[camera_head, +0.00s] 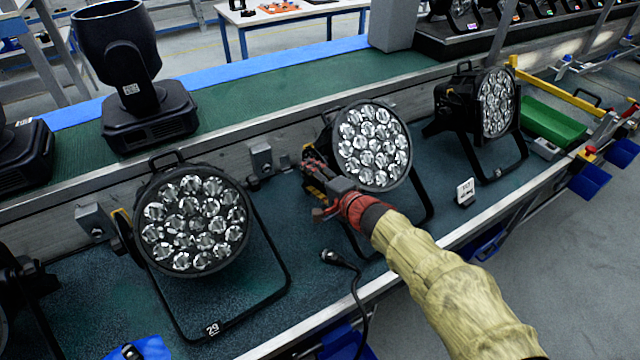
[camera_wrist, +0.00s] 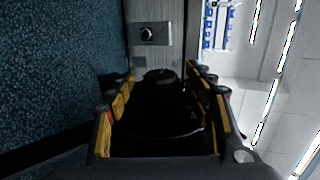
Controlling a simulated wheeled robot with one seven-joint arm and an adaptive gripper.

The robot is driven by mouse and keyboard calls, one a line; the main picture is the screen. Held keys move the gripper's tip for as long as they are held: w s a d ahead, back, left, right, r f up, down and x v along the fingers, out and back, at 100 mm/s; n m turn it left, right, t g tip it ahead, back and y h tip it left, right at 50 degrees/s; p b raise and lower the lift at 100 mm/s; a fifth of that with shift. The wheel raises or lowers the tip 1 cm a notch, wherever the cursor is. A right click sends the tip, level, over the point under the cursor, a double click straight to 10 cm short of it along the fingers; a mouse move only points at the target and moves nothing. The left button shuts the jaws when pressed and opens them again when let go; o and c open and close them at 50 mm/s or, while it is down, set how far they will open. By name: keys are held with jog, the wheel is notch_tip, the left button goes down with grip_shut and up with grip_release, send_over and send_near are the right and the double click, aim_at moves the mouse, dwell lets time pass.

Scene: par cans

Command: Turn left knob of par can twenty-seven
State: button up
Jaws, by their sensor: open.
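The middle par can (camera_head: 372,145) stands on the green bench with its lens face toward the front. My gripper (camera_head: 312,172) is at the left side of this can, beside its housing, with its fingers apart. In the wrist view the yellow-and-black fingers of my gripper (camera_wrist: 162,100) stand on either side of a dark rounded part, which looks like a side knob (camera_wrist: 160,76). Contact cannot be told. My forearm covers part of the can's stand, and I can read no number on this can. The head view does not show the left knob clearly.
A par can marked 29 (camera_head: 193,224) stands to the left, another par can (camera_head: 490,105) to the right. A small white card (camera_head: 465,192) stands near the front edge. A loose cable plug (camera_head: 335,257) lies below my gripper. A metal socket box (camera_head: 262,160) is behind.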

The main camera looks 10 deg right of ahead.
jog(key=v, duration=1.1)
jog(key=shift+s, duration=0.25)
jog(key=shift+d+r, duration=0.1)
jog(key=shift+r, duration=0.05)
